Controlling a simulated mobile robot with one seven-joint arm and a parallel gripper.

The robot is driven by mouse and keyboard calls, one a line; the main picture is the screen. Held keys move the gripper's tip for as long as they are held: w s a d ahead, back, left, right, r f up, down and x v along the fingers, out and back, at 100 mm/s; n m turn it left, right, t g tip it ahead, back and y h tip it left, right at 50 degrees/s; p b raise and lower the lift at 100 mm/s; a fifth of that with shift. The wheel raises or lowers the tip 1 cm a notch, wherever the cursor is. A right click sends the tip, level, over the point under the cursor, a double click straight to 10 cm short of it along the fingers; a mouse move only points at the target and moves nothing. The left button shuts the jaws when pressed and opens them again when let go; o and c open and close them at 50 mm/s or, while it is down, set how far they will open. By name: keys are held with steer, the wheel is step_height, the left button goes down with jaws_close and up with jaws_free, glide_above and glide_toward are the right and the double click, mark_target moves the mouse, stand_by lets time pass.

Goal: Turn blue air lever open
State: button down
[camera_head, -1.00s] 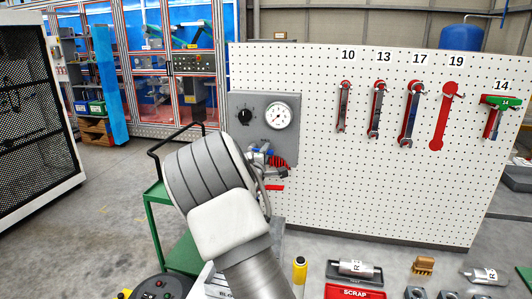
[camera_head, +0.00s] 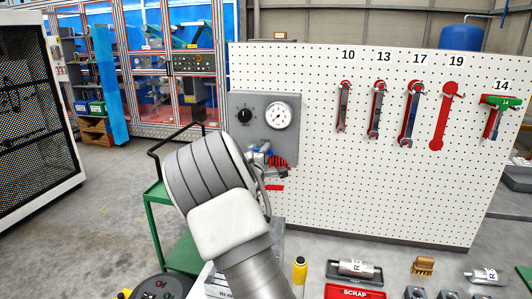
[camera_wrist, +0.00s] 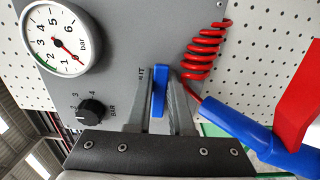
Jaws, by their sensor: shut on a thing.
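The blue air lever (camera_wrist: 159,90) stands between the two fingers of my gripper (camera_wrist: 160,95) in the wrist view, in front of the grey panel (camera_wrist: 115,25). The fingers are shut on it. In the head view my arm and gripper partly cover the lever area below the gauge, so the lever's angle is hard to tell there. The white pressure gauge (camera_wrist: 62,38) sits on the same panel; it also shows in the head view (camera_head: 278,115).
A black knob (camera_wrist: 91,111) is close to my gripper. A red coiled hose (camera_wrist: 203,50) and a blue-and-red tool handle (camera_wrist: 240,130) are on the other side. The pegboard (camera_head: 330,190) holds several wrenches. A green cart (camera_head: 160,220) stands left of my arm.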

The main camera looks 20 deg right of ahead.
steer(key=shift+f, duration=0.15)
stand_by(0.5)
steer(key=f+m+b, duration=0.1)
steer(key=m+b, duration=0.1)
steer(key=shift+f+m, duration=0.15)
steer(key=shift+m, duration=0.25)
steer(key=w+a+f+m+b, duration=0.2)
steer(key=m+b, duration=0.6)
steer(key=m, duration=0.7)
steer(key=shift+w+a+f+b, duration=0.4)
steer(key=shift+a+f, duration=0.4)
steer(key=shift+a, duration=0.3)
steer(key=c, duration=0.8)
jaws_free()
